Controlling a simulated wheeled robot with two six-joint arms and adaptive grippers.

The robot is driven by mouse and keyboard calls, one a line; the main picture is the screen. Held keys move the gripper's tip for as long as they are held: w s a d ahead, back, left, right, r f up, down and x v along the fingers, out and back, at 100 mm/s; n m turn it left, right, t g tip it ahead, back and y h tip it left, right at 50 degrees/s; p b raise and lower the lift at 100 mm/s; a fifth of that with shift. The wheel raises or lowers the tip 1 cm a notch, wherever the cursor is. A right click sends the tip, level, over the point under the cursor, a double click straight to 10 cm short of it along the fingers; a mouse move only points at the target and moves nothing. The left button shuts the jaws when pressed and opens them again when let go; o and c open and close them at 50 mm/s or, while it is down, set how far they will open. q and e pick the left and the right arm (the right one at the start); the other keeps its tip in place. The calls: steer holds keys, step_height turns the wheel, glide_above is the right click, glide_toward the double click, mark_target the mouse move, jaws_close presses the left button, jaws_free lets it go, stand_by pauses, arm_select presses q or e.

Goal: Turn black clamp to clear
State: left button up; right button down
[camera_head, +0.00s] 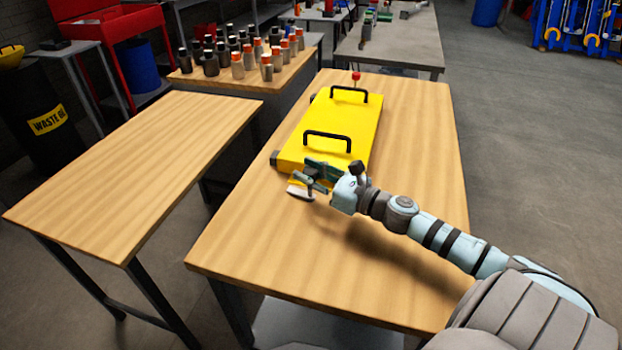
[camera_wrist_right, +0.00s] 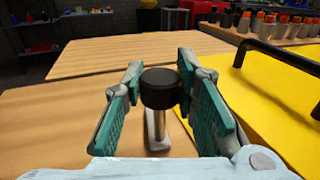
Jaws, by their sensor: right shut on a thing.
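The yellow chassis (camera_head: 332,125) lies on the wooden table with two black handles on top. The black clamp (camera_wrist_right: 160,88) shows in the right wrist view as a round black knob with a metal bar below it. The knob is between the two green-padded fingers of my right gripper (camera_wrist_right: 163,92), which is shut on it. In the head view my right gripper (camera_head: 312,180) is at the chassis's near end, and its fingers hide most of the clamp. A pale metal piece (camera_head: 297,191) shows just below the fingers. My left gripper is in neither view.
A dark block (camera_head: 275,159) is at the chassis's near left corner, and a red knob (camera_head: 356,76) stands at its far end. The near part of the table (camera_head: 290,255) is clear. An empty wooden table (camera_head: 140,165) stands left. Several bottles (camera_head: 238,62) stand behind.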

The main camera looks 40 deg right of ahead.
steer(key=shift+w+n+y+b, duration=0.1)
steer(key=shift+n+y+b, duration=0.4)
steer(key=shift+y+b, duration=0.2)
steer(key=shift+r+n+g+y+b, duration=0.1)
steer(key=shift+n+g+y+b, duration=0.2)
steer(key=shift+g+y+b, duration=0.15)
steer(key=shift+r, duration=0.1)
steer(key=c, duration=1.2)
jaws_free()
steer(key=shift+c, duration=0.2)
